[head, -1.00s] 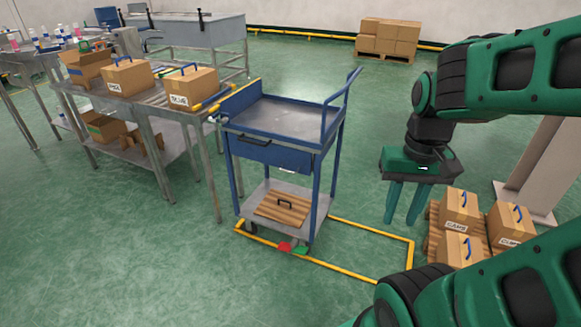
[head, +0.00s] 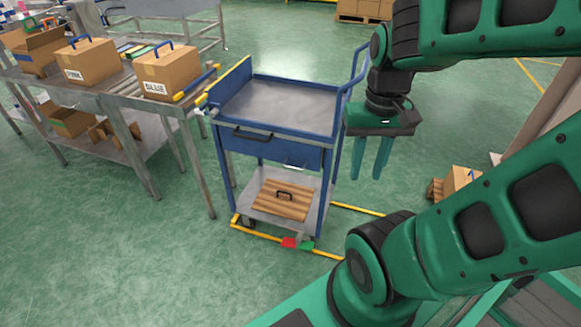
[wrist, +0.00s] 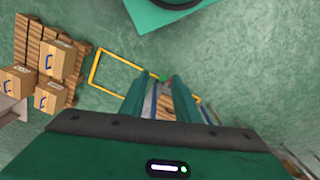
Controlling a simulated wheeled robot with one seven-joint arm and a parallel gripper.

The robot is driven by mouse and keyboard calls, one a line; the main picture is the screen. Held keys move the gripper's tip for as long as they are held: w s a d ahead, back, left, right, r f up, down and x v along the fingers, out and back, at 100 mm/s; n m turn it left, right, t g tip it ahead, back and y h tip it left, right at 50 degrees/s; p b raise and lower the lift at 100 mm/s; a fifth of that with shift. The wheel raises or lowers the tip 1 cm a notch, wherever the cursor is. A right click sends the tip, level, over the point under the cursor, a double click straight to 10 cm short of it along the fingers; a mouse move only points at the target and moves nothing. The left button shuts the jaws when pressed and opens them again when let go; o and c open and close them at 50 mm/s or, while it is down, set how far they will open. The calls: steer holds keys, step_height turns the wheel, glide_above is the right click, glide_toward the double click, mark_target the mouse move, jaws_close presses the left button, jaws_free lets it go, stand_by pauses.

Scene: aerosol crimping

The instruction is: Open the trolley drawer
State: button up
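The blue trolley (head: 328,185) stands at the centre of the head view. Its drawer (head: 284,154) sits under the grey top tray and looks closed, with a dark bar handle (head: 252,134) on its front. My gripper (head: 363,177) hangs to the right of the trolley, fingers pointing down, apart from the drawer and handle. The two green fingers are spread with an empty gap between them, also visible in the wrist view (wrist: 159,84). In the wrist view my gripper body hides most of the trolley.
A workbench (head: 120,98) with cardboard boxes adjoins on the left. Stacked boxes (wrist: 54,62) stand on a pallet. Floor in front is clear.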

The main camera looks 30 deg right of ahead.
steer(key=n+t+h, duration=0.4)
steer(key=n+h, duration=0.6)
steer(key=h, duration=0.5)
glide_toward(293, 168)
steer(key=x, duration=1)
steer(key=shift+w+d+f, duration=0.15)
steer(key=shift+w+f, duration=0.05)
steer(key=shift+f, duration=0.05)
jaws_close()
